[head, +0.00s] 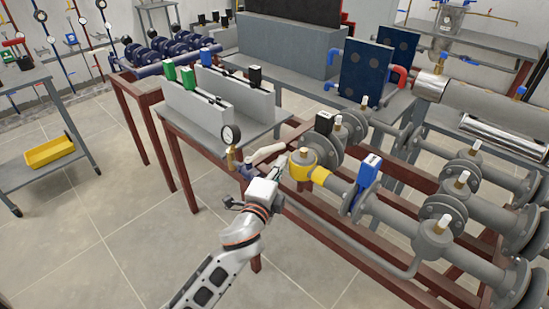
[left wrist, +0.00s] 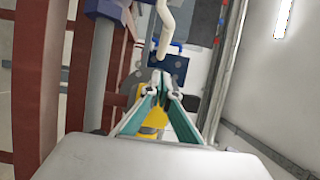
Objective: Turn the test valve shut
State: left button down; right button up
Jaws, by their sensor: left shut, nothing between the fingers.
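My left gripper (head: 279,164) is shut and empty in the head view, beside the pipework. Its closed green-sided fingers (left wrist: 161,84) fill the middle of the left wrist view. A cream lever (head: 265,153) lies just beyond it, by a small blue fitting (head: 247,170) under a pressure gauge (head: 230,135). A curved cream piece (left wrist: 167,28) also shows above the fingertips in the wrist view; contact cannot be told. A yellow collar (head: 302,165) sits right of the gripper, and yellow also shows behind the fingers (left wrist: 153,122). No label tells which part is the test valve. My right gripper is not in view.
A blue upright handle (head: 368,170) stands on the grey pipe to the right. Grey flanges and pipes (head: 440,240) on a red frame crowd the right side. A bench with grey blocks (head: 205,105) is behind. Open tiled floor (head: 110,230) lies left.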

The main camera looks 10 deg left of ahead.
aim_at(279, 148)
pick_arm(q)
jog(key=shift+w+a, duration=1.25)
jog(key=shift+w, duration=0.1)
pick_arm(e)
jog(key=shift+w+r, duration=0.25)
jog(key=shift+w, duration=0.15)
